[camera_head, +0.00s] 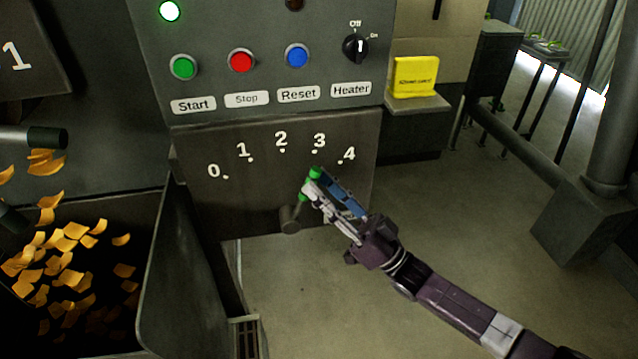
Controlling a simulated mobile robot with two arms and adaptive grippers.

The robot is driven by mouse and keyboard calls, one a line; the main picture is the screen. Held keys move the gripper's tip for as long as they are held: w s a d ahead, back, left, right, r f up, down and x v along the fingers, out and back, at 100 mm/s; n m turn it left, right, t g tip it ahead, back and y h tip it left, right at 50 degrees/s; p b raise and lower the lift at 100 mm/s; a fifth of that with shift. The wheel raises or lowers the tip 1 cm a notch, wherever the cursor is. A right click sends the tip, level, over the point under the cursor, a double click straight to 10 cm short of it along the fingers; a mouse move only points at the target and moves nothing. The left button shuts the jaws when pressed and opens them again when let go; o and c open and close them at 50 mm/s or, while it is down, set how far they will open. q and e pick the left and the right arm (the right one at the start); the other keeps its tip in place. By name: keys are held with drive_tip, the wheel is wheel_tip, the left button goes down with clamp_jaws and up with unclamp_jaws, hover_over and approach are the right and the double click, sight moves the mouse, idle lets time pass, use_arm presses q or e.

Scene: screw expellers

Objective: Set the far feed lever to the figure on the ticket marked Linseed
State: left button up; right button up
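The feed lever (303,197) has a green grip and a dark round pivot below it. It stands on a dark panel (210,205) with a dotted scale from 0 to 4. The lever leans up and right, with its tip just under the 3 dot, slightly toward 4. My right gripper (312,184) reaches in from the lower right. Its fingertips cover the middle of the green grip and appear shut on it, with green showing above and below them. No ticket marked Linseed is readable here. My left gripper is out of view.
Above the scale are Start, Stop and Reset buttons and a Heater knob (355,47). A yellow sign (415,77) stands on a ledge at right. A dark bin with orange flakes (70,240) is at left. A plate marked 1 hangs upper left.

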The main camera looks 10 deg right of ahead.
drive_tip(key=v, duration=1.1)
drive_tip(key=w+d+f+m+h, duration=0.2)
drive_tip(key=f+h, duration=0.4)
drive_tip(key=f, duration=0.7)
drive_tip(key=w+d+f+m+h, duration=0.1)
drive_tip(key=d+f+m+h, duration=0.15)
drive_tip(key=f+h, duration=0.7)
drive_tip(key=s+d+f+g, duration=0.2)
drive_tip(key=s+f+g, duration=0.15)
drive_tip(key=f, duration=1.25)
drive_tip(key=s+d+f+g+h, duration=0.25)
drive_tip(key=s+f+g, duration=0.35)
drive_tip(key=s+f, duration=1.2)
drive_tip(key=s+a+f+g, duration=0.1)
drive_tip(key=s+f+g, duration=0.2)
drive_tip(key=s, duration=0.8)
drive_tip(key=s+a+f+g+h, duration=0.1)
drive_tip(key=s+a+f+g, duration=0.1)
drive_tip(key=s, duration=0.9)
drive_tip(key=shift+s+f+g, duration=0.25)
drive_tip(key=shift+f+g, duration=0.3)
drive_tip(key=shift+f, duration=0.15)
